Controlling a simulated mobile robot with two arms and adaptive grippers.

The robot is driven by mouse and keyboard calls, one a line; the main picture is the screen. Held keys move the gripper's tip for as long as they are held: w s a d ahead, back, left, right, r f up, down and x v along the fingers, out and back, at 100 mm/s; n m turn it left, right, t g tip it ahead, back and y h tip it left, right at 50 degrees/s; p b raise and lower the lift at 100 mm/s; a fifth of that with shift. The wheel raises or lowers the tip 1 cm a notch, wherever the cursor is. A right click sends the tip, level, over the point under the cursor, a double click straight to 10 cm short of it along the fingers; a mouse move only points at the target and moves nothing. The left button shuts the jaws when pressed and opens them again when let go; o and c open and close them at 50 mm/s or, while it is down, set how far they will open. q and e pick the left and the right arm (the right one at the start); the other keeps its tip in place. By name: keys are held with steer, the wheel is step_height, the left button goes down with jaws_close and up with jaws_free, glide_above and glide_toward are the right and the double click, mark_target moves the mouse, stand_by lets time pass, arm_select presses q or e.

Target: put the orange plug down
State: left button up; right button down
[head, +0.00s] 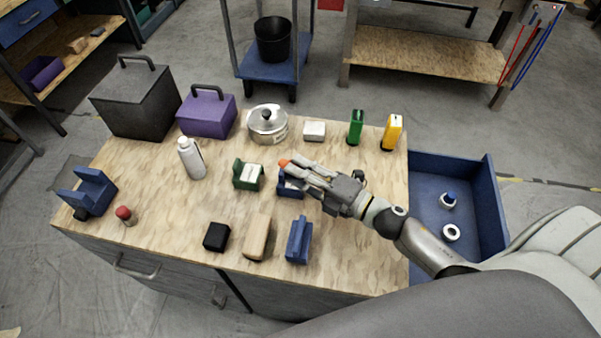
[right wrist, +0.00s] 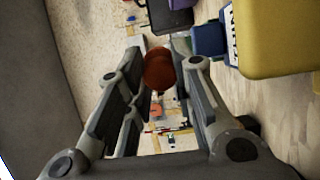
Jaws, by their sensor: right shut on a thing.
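The orange plug (head: 284,163) shows at the tips of my right gripper (head: 300,167) in the head view. In the right wrist view, the plug (right wrist: 159,69) looks dark orange-brown and sits between the fingertips of the right gripper (right wrist: 160,78), which is shut on it. In the head view the gripper is over the middle of the wooden worktop (head: 220,200), above a small blue holder (head: 288,188) that it partly hides. I cannot tell the exact gap beneath the plug. My left gripper is in neither view.
A green holder (head: 248,176) stands just left of the gripper. A pot (head: 267,124), white box (head: 314,131), green (head: 355,127) and yellow (head: 392,132) upright items stand behind. A black block (head: 216,237), wooden block (head: 257,237) and blue piece (head: 299,240) line the front. A blue bin (head: 480,205) is at right.

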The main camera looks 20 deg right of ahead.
steer(key=shift+f, duration=0.25)
steer(key=shift+f+b, duration=0.45)
steer(key=shift+f, duration=0.05)
steer(key=c, duration=1.2)
jaws_free()
steer(key=shift+c, duration=0.2)
steer(key=shift+r, duration=0.1)
